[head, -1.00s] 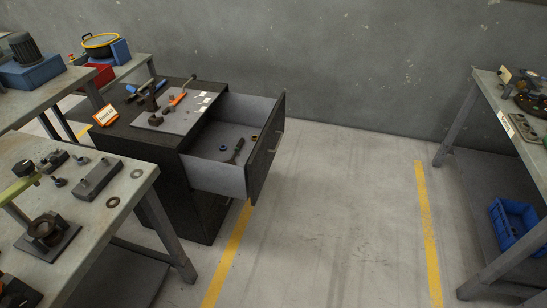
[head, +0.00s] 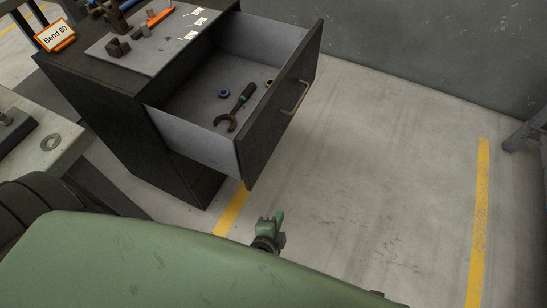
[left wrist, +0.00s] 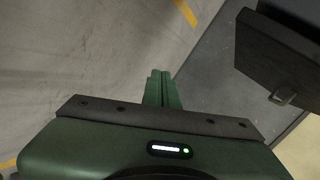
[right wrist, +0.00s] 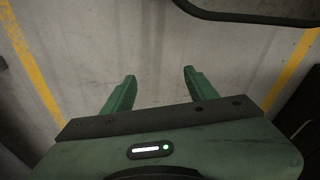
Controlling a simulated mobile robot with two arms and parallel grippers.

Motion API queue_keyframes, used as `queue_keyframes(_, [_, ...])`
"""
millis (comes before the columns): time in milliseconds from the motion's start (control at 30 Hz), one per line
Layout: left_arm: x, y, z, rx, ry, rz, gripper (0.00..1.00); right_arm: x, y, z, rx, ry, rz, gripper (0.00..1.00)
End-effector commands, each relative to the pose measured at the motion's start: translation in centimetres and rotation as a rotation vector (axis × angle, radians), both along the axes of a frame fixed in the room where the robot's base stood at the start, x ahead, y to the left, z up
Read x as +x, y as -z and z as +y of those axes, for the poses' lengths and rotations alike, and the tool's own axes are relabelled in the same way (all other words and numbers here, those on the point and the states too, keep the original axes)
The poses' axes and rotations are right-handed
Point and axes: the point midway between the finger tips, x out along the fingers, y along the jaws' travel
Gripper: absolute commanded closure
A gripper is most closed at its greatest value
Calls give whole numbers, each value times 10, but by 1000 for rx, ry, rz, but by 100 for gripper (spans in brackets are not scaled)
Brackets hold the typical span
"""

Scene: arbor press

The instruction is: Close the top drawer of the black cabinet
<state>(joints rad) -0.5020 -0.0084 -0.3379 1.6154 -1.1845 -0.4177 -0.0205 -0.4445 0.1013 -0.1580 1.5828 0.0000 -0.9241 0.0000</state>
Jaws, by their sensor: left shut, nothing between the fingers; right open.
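The black cabinet (head: 105,100) stands at the left in the head view. Its top drawer (head: 285,90) is pulled well out toward the right, with a metal handle (head: 294,98) on its front. My left gripper (head: 280,215) is below the drawer front in the head view, apart from it. In the left wrist view its fingers (left wrist: 162,74) are together and empty, and the dark drawer front (left wrist: 268,60) with its handle (left wrist: 284,97) shows to their right. My right gripper (right wrist: 159,75) is open and empty over the floor; I cannot make it out in the head view.
The drawer holds a wrench (head: 236,108) and small rings (head: 223,93). Tools and a sign (head: 55,37) lie or stand on the cabinet top. A workbench (head: 60,138) is at the left. The floor (head: 380,150) right of the drawer is clear.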

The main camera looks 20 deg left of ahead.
Motion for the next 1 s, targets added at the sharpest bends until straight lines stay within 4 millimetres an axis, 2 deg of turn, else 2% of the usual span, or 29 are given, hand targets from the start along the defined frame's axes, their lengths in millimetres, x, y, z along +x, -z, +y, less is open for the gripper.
queue_keyframes(33, [17, -7, -2, 63, 16, -108, 100, 10, 16, 2, 3, 2, -18, 42])
queue_keyframes(133, [39, -65, 2, 191, 20, -291, 100, 22, 2, 3, 5, 6, -36, 42])
queue_keyframes(200, [45, -100, 8, 265, 6, -391, 100, 26, -8, 3, 5, 7, -45, 42])
queue_keyframes(300, [47, -140, 16, 342, -20, -492, 100, 27, -20, 3, 5, 9, -54, 42])
queue_keyframes(400, [47, -164, 22, 387, -36, -543, 100, 28, -28, 3, 5, 10, -58, 42])
queue_keyframes(567, [59, -177, 27, 403, -46, -563, 100, 27, -24, 3, 4, 10, -49, 42])
queue_keyframes(1000, [147, -178, 45, 400, -43, -561, 100, 7, 55, 2, 2, 2, -7, 42])
